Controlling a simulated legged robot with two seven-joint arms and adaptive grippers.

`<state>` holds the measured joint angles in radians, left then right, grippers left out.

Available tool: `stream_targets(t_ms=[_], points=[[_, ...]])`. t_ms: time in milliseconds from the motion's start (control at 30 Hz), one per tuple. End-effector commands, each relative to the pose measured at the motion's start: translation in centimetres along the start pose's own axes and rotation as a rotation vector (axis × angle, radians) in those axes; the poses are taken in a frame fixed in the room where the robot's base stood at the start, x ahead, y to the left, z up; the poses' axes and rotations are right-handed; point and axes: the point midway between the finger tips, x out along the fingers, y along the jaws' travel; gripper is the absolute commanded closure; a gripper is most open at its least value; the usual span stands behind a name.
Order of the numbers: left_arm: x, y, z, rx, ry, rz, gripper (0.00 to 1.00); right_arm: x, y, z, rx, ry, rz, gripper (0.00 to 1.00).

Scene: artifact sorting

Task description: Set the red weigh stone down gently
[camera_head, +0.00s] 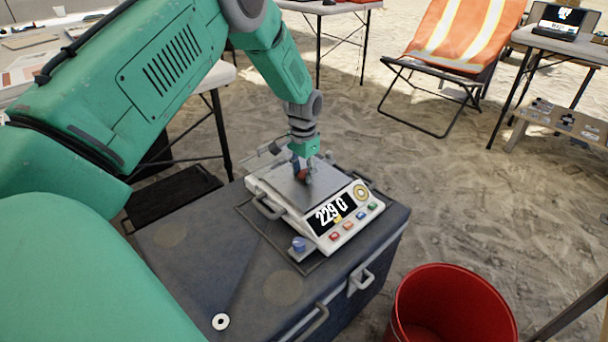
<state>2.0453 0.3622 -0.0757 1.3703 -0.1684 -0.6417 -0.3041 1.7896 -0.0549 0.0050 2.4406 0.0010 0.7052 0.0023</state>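The red weigh stone (302,175) shows as a small reddish-brown patch at the metal plate of the white scale (282,207). My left gripper (304,172) reaches down over the plate, with its fingertips at the stone and partly hiding it. The fingers are too small to tell whether they grip the stone or stand loosely around it. The stone appears to be at plate level, but contact is hard to see. My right gripper is not in view.
The scale stands on a dark case (185,265) with handles. A blue knob-like piece (299,244) sits at the scale's near corner, and a white ring (221,321) lies on the case. A red bucket (452,300) stands at right. An orange chair (462,35) and tables stand behind.

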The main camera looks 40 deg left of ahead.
Motion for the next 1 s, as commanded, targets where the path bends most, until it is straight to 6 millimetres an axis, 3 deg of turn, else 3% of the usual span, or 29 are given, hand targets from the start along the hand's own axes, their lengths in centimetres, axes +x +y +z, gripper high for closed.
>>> stream_targets(t_ms=[567, 1000], points=[[-1.0, 0.2, 0.0, 0.001, -0.001, -0.002, 0.51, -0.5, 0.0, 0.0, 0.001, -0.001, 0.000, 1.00], [-10.1, 0.5, -0.1, 0.003, -0.001, -0.007, 0.51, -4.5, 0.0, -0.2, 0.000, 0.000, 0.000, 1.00]])
